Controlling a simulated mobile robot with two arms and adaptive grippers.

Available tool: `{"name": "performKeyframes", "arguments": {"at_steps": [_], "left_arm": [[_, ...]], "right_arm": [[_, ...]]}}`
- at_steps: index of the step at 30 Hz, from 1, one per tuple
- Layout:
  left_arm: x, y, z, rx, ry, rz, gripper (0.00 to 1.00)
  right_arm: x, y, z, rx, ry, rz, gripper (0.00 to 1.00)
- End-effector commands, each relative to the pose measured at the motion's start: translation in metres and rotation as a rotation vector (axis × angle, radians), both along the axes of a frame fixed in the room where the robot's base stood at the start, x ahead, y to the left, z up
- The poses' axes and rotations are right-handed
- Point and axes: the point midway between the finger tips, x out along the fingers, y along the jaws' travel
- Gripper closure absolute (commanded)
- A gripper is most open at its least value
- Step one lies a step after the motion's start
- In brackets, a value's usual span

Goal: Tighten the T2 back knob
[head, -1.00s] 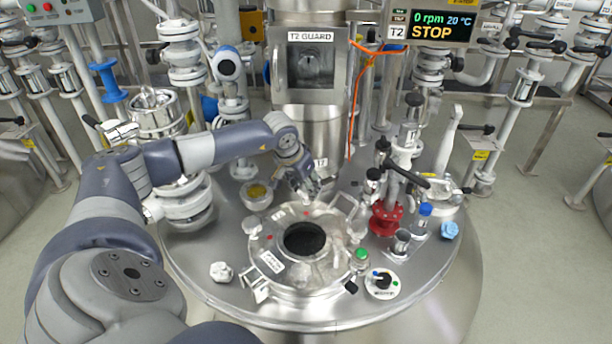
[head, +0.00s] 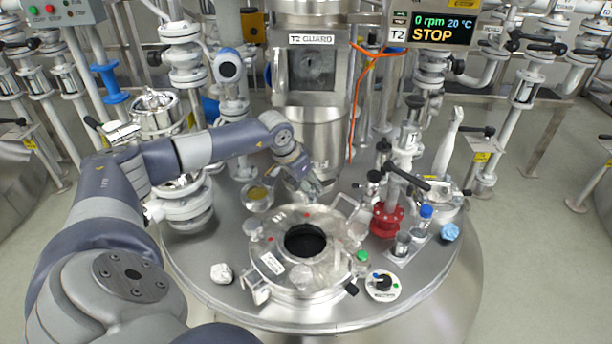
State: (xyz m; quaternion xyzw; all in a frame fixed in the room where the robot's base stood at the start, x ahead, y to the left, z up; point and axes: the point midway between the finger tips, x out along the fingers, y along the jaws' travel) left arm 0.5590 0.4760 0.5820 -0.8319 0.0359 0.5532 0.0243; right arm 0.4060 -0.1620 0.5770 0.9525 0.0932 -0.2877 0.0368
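The T2 vessel's round manhole lid (head: 277,234), with a dark central opening (head: 305,241), sits on the steel vessel top. My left arm reaches in from the left, and its gripper (head: 317,191) is low at the back rim of the lid. The gripper is small and seen from behind its wrist, so its fingers and any grip cannot be made out. The back knob cannot be told apart there; the gripper may cover it. A pale knob (head: 252,231) stands at the lid's left and a green-topped one (head: 362,257) at its right. My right gripper is not in view.
The T2 guard column (head: 318,125) rises just behind the gripper. A red flanged valve (head: 387,219) and a blue-capped bottle (head: 425,214) stand right of the lid. A rotary switch (head: 382,285) is at front right, a crumpled white item (head: 221,273) at front left. The display reads 0 rpm, STOP.

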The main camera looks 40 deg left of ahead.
Motion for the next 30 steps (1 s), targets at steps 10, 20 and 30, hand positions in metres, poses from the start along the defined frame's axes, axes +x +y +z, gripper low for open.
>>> {"name": "performKeyframes", "arguments": {"at_steps": [10,20,30], "left_arm": [[-0.001,0.0,-0.001,-0.001,0.004,0.0,0.38],[-0.017,0.002,0.038,0.002,0.002,0.002,0.38],[-0.041,0.004,0.097,0.001,0.003,0.001,0.38]], "right_arm": [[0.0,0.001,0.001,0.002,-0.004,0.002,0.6],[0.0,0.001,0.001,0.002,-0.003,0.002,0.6],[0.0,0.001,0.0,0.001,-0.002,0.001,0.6]]}}
